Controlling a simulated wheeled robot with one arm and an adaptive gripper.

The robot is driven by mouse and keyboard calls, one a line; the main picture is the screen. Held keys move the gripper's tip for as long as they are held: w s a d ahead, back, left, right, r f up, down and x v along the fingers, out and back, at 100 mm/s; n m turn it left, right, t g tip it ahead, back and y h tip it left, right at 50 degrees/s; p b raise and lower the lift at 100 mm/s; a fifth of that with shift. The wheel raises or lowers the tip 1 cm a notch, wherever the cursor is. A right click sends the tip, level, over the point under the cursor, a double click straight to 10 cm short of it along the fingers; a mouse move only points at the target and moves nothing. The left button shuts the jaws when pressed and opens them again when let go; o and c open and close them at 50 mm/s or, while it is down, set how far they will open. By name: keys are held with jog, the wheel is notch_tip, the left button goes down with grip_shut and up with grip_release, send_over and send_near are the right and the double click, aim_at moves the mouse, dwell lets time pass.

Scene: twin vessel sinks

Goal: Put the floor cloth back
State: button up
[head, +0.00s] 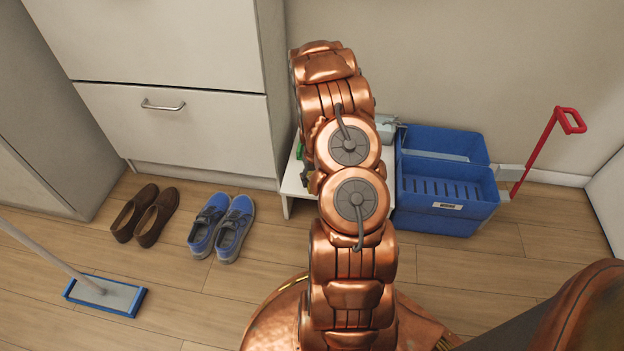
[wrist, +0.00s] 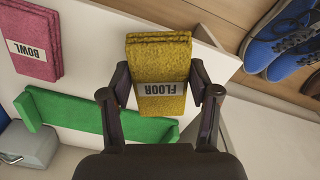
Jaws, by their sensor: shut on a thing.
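In the wrist view, the yellow folded floor cloth (wrist: 158,58), labelled FLOOR, is between the two fingers of my gripper (wrist: 160,84). My gripper is shut on its sides. Behind it is a low white stand (wrist: 92,88); I cannot tell whether the cloth touches it. A pink cloth (wrist: 34,42) labelled BOWL lies on the stand at upper left. A green upright strip (wrist: 95,122) runs across the stand below the cloths in the picture. In the head view, my arm hides the gripper and the floor cloth; only part of the white stand (head: 294,187) shows.
A blue bucket (head: 443,215) with a red-handled part (head: 540,150) stands right of the stand. Blue shoes (head: 221,227), brown shoes (head: 146,212) and a flat mop (head: 105,295) are on the floor to the left. A grey object (wrist: 28,146) sits beyond the green strip.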

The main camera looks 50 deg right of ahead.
jog(key=shift+w+d+f+b, duration=0.1)
jog(key=shift+w+d+b, duration=0.1)
jog(key=shift+w+d, duration=0.3)
jog(key=shift+w+d+f+b, duration=0.15)
jog(key=shift+w+d, duration=0.1)
jog(key=shift+w, duration=0.5)
jog(key=shift+w+d+b, duration=0.2)
jog(key=shift+w+d, duration=0.2)
jog(key=shift+w, duration=0.2)
notch_tip(320, 180, down, 4)
jog(key=shift+s+a+r+b, duration=0.1)
jog(key=shift+r+b, duration=0.1)
jog(key=shift+b, duration=0.65)
jog(key=shift+r, duration=0.1)
jog(key=o, duration=1.4)
jog(key=shift+o, duration=0.2)
